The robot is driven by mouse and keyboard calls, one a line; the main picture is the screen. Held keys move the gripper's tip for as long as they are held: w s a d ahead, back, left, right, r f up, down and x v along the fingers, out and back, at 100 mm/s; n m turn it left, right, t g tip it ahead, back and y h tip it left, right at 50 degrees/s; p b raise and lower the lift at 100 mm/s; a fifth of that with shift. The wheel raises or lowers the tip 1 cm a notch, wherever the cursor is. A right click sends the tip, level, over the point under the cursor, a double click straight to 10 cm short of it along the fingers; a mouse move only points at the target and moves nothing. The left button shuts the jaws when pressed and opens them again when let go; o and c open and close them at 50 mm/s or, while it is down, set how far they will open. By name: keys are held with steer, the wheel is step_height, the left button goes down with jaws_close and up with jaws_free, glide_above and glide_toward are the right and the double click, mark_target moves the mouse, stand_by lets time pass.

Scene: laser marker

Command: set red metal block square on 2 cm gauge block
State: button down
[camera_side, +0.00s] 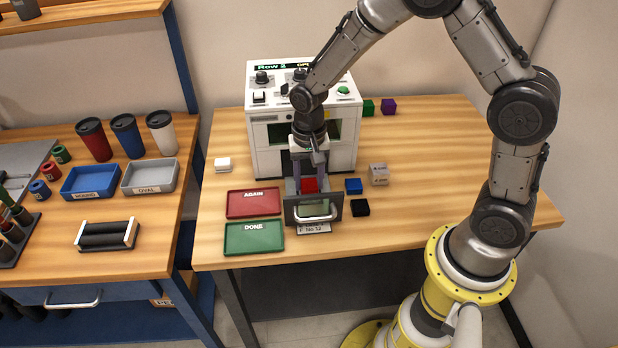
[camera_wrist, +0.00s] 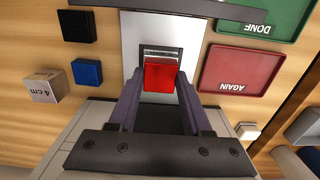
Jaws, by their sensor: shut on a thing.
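The red metal block (camera_side: 310,184) is between the fingers of my gripper (camera_side: 308,188), over the open drawer at the front of the marking machine. In the wrist view my gripper (camera_wrist: 160,84) is shut on the red block (camera_wrist: 160,75), with a finger on each side. The block looks nearly square to the fingers. A pale-edged shape (camera_wrist: 160,50) shows just past the block; I cannot tell whether it is the 2 cm gauge block. I cannot see whether the red block touches anything below it.
The machine (camera_side: 265,130) stands close behind my gripper. The drawer front with its handle (camera_side: 315,215) faces forward. A block marked 4 cm (camera_wrist: 43,85), a blue block (camera_side: 353,186) and a black block (camera_side: 360,207) lie right. AGAIN (camera_side: 253,203) and DONE (camera_side: 253,238) trays lie left.

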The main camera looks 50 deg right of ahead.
mark_target(309, 183)
steer(key=shift+c, duration=1.7)
jaws_free()
step_height(309, 183, up, 11)
steer(key=s+d+r+n+t, duration=0.15)
steer(key=s+r+n, duration=0.25)
steer(key=s+r, duration=0.5)
steer(key=s+r+n+t, duration=0.1)
steer(key=s+n+t, duration=0.3)
steer(key=s, duration=0.8)
steer(key=shift+d+r+n, duration=0.3)
steer(key=shift+r+n, duration=0.1)
steer(key=shift+n, duration=0.1)
steer(key=shift+s, duration=0.1)
